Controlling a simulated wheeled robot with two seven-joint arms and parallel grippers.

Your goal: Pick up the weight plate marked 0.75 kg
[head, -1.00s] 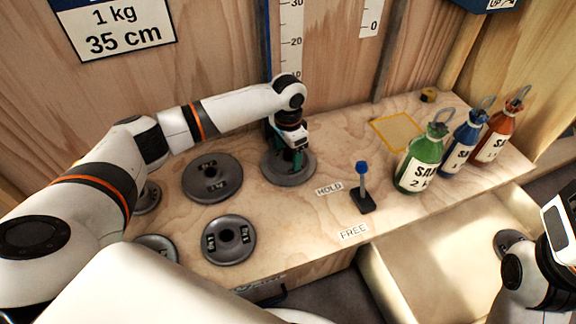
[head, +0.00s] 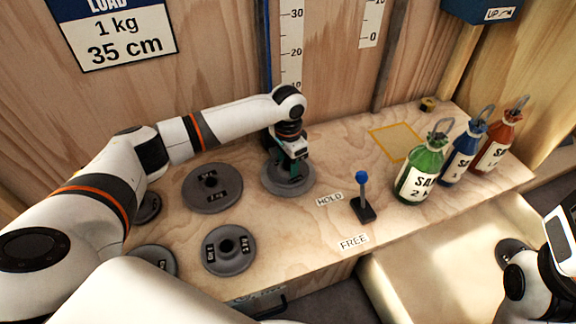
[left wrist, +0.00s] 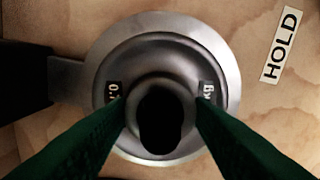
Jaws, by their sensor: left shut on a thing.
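A grey round weight plate (head: 301,187) lies on the wooden bench under my left gripper (head: 288,170). In the left wrist view the plate (left wrist: 112,60) fills the middle, with a raised hub around a dark hole. Its label is partly covered: "0." shows at left and "kg" at right. The green fingers of my left gripper (left wrist: 160,108) are shut on the hub from both sides. The plate looks flat on the bench, with no clear gap. Part of my right arm shows at the right edge, but its fingers do not.
Other plates lie nearby (head: 212,200) (head: 229,262), and further ones are partly hidden by my left arm. A blue-knobbed lever (head: 362,190) stands between HOLD and FREE labels. Green (head: 420,175), blue (head: 463,155) and red (head: 495,150) bottles stand right. An open tray (head: 430,250) is in front.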

